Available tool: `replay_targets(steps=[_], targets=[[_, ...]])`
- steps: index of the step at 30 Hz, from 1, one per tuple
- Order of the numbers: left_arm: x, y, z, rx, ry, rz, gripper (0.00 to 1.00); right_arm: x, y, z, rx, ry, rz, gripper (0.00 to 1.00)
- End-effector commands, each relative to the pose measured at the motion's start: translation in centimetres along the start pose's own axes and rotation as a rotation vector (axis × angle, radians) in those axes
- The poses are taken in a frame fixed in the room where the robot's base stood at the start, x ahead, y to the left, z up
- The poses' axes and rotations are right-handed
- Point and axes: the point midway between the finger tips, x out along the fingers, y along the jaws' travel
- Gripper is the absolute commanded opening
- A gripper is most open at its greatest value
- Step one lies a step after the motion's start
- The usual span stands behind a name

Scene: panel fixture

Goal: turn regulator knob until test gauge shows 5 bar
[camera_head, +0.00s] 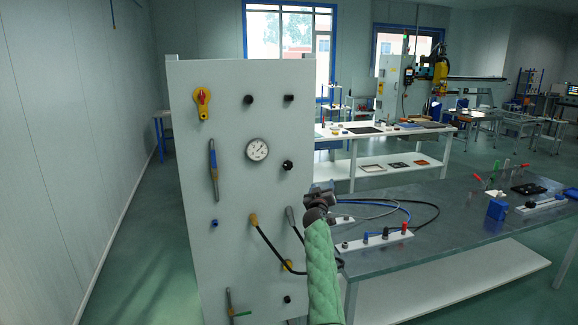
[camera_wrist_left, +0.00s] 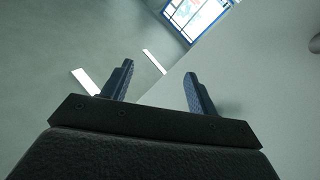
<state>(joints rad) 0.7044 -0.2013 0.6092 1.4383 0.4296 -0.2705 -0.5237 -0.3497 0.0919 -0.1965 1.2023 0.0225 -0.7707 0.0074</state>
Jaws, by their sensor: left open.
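The pale grey panel (camera_head: 235,190) stands upright at centre left in the head view. The round white test gauge (camera_head: 257,149) is on its middle; its needle is too small to read. A black knob (camera_head: 287,165) sits right of and below the gauge; I cannot tell for certain that it is the regulator. My left gripper (camera_head: 321,190) is at the panel's right edge, below and right of that knob, touching no knob that I can see. In the left wrist view its two fingers (camera_wrist_left: 160,88) are apart with nothing between them, with the panel (camera_wrist_left: 265,70) behind. My right gripper is not seen.
The panel also carries a yellow-red rotary switch (camera_head: 202,98), a long lever handle (camera_head: 213,170), more small knobs and a black hose (camera_head: 270,243). A grey workbench (camera_head: 450,215) with cables and fittings stands at right. Floor (camera_head: 130,240) left of the panel is clear.

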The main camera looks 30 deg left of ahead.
Motion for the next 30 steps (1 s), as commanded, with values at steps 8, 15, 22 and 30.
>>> replay_targets(steps=[8,15,22,30], targets=[[-1.2,-4.5,-4.9,0.087,0.292,-0.244,0.59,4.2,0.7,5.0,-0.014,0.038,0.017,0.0],[-2.9,-7.2,-6.8,0.286,0.356,-0.449,0.59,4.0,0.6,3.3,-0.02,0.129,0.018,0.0],[-2.6,-7.4,-7.2,0.368,0.342,-0.47,0.59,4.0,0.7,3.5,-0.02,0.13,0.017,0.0],[0.1,-8.5,-8.6,0.369,0.342,-0.468,0.59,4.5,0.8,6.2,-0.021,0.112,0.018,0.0]])
